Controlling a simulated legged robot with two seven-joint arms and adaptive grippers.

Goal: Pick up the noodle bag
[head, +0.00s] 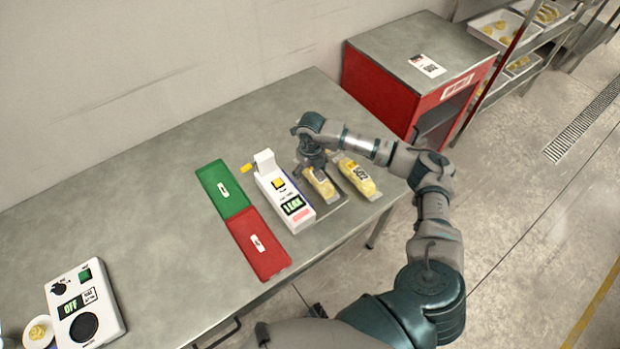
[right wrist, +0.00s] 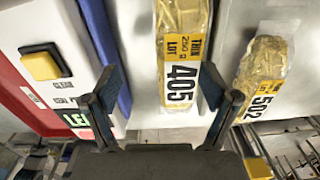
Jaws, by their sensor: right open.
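Two clear bags of yellow noodles lie side by side at the right end of the grey table. The nearer-to-scale noodle bag (head: 322,186), labelled 405, is partly hidden by my right gripper in the head view. The second noodle bag (head: 358,180), labelled 502, lies to its right. My right gripper (head: 312,168) is over the 405 bag. In the right wrist view, my right gripper (right wrist: 163,88) is open, with its fingers on either side of the 405 bag (right wrist: 180,55); contact cannot be told. The 502 bag (right wrist: 262,70) lies outside the right finger. My left gripper is not in view.
A white checkweigher box (head: 298,217) with a yellow button stands just left of the bags. Green (head: 221,188) and red (head: 258,243) panels lie beyond it. A white control panel (head: 85,303) sits lower left. A red cabinet (head: 385,88) stands behind the table end.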

